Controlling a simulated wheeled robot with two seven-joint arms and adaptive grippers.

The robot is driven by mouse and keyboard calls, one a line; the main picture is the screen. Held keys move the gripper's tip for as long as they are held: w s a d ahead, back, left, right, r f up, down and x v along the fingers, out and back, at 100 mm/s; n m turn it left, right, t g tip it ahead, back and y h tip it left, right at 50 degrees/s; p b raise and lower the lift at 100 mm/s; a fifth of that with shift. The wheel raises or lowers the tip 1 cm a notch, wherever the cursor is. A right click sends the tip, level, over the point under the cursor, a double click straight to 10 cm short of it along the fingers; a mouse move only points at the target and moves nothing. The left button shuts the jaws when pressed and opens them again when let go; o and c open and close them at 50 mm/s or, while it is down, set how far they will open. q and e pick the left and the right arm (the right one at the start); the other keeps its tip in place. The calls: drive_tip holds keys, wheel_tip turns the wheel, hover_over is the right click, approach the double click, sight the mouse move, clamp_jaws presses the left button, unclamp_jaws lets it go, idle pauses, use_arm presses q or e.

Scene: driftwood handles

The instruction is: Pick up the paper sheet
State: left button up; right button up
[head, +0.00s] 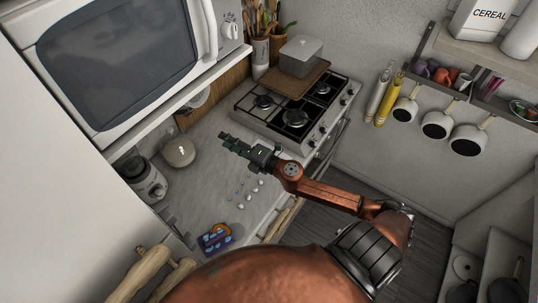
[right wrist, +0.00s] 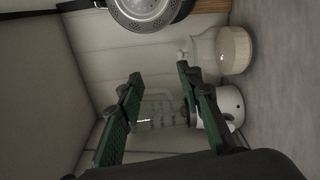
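I cannot make out a paper sheet in either view. My right gripper (head: 234,144) reaches in from the right over the counter, near the left edge of the stove. In the right wrist view its two green-padded fingers (right wrist: 157,72) stand apart with nothing between them touching either pad. Behind the fingers, some way off, is a clear blender jug. My left gripper is not in view.
The counter (head: 207,190) holds a blender (head: 145,180), a round lidded jar (head: 179,151), several small pebble-like pieces and a colourful item (head: 215,238). The stove (head: 296,112) carries a grey pot (head: 300,57). A microwave (head: 120,60) overhangs the left side.

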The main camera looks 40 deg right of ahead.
wheel_tip(320, 180, down, 9)
drive_tip(key=s+n+g+y, duration=0.1)
drive_tip(key=n+g+y, duration=0.1)
drive_tip(key=n+g, duration=0.8)
drive_tip(key=s+d+f+n+h, duration=0.1)
drive_tip(key=d+h, duration=0.1)
drive_tip(key=d, duration=0.4)
drive_tip(key=s+d+f+n+g+h, duration=0.1)
drive_tip(key=d+f+n+h, duration=0.1)
drive_tip(key=d, duration=0.5)
drive_tip(key=s+d+f+n+g+h, duration=0.1)
drive_tip(key=d+f+n+h, duration=0.1)
drive_tip(key=d, duration=0.4)
drive_tip(key=shift+s+d+f, duration=0.1)
drive_tip(key=shift+s+d, duration=0.2)
drive_tip(key=shift+s, duration=0.1)
drive_tip(key=shift+d+f+g, duration=0.25)
drive_tip(key=shift+f+g, duration=0.05)
drive_tip(key=p+x, duration=0.2)
drive_tip(key=x, duration=0.5)
drive_tip(key=shift+w+d, duration=0.15)
drive_tip(key=shift+w, duration=0.05)
drive_tip(key=shift+c, duration=0.6)
drive_tip(key=c, duration=0.7)
